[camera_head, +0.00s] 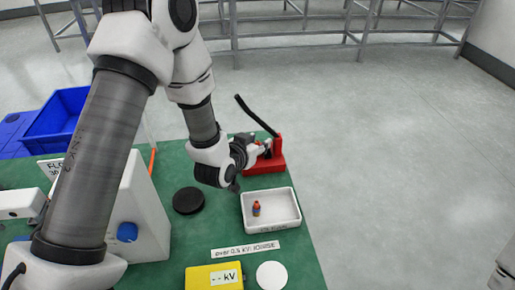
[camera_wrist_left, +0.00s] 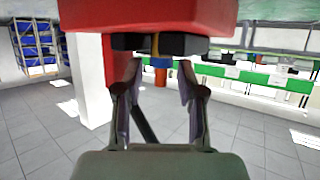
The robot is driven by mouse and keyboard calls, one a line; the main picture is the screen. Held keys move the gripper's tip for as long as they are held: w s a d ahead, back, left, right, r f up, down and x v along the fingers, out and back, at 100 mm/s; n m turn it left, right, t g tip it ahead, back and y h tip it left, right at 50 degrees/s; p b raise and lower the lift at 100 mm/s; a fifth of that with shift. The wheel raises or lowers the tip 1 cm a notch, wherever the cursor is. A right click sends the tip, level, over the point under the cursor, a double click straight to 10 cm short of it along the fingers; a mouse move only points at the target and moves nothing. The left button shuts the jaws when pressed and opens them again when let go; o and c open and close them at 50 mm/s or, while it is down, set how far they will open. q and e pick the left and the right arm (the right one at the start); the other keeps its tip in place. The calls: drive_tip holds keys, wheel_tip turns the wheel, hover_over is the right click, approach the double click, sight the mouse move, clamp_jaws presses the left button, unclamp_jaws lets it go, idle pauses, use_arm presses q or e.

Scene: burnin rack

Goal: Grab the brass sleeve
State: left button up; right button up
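The red bench tool (camera_head: 264,160) with a long black lever stands near the back right of the green bench. My left gripper (camera_head: 264,149) is at this tool. In the left wrist view my left gripper (camera_wrist_left: 159,72) is open, with a finger on each side of a gap. The red tool body (camera_wrist_left: 150,15) fills the top there, with black blocks below it. A thin brass-yellow piece (camera_wrist_left: 155,44) shows between the blocks, with a blue and a red part below it between the fingers; I cannot tell if it is the brass sleeve. No contact is clear.
A white tray (camera_head: 246,223) holds a small red and blue piece (camera_head: 256,208). A black disc (camera_head: 188,200), a yellow kV meter (camera_head: 205,278), a white disc (camera_head: 272,276) and a blue bin (camera_head: 60,118) are nearby. Open floor lies right of the bench.

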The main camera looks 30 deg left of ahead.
use_arm(q)
clamp_jaws()
